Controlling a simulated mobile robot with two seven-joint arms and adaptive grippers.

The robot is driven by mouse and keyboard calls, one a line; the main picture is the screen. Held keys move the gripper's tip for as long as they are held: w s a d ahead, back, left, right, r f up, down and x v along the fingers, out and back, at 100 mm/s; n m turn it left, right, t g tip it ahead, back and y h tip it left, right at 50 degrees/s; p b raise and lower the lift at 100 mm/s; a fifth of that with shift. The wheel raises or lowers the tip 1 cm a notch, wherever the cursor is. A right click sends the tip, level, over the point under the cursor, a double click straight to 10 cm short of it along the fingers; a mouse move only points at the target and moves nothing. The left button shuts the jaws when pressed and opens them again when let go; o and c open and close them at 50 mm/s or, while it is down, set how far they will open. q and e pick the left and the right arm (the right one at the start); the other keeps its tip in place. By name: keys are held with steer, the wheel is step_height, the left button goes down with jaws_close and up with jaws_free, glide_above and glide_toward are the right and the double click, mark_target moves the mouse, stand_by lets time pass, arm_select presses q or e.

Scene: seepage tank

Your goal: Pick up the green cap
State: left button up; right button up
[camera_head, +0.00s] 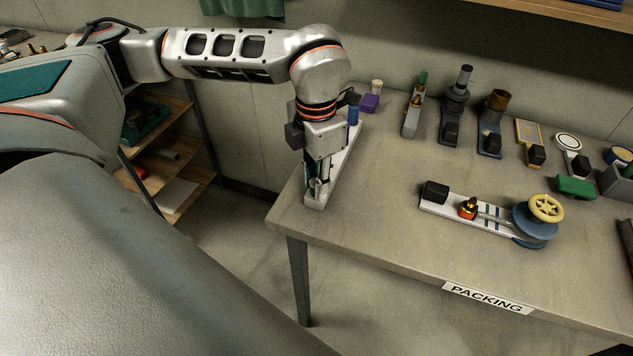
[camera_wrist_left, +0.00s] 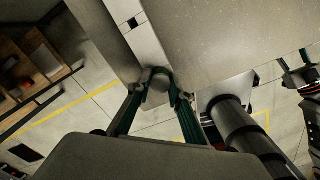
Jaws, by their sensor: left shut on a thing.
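My left gripper (camera_head: 318,186) points down at the near end of a long white rack (camera_head: 345,160) on the table's left edge. In the left wrist view its two green fingers (camera_wrist_left: 163,92) are shut on a small round grey-looking piece (camera_wrist_left: 159,76) at the end of the white rack. Whether this piece is the green cap, I cannot tell; the fingers hide much of it. A small green top (camera_head: 423,77) sits on an upright grey stand at the back of the table, apart from the gripper.
A blue cylinder (camera_head: 353,112) stands at the rack's far end, a purple block (camera_head: 370,103) behind it. Several stands line the back. A white fixture with a yellow handwheel (camera_head: 546,208) lies mid-right. The table (camera_head: 375,210) is bare between it and the rack.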

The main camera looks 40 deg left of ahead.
arm_select(q)
step_height(320, 180, up, 20)
steer(key=p, duration=0.1)
steer(key=shift+p, duration=0.35)
jaws_close()
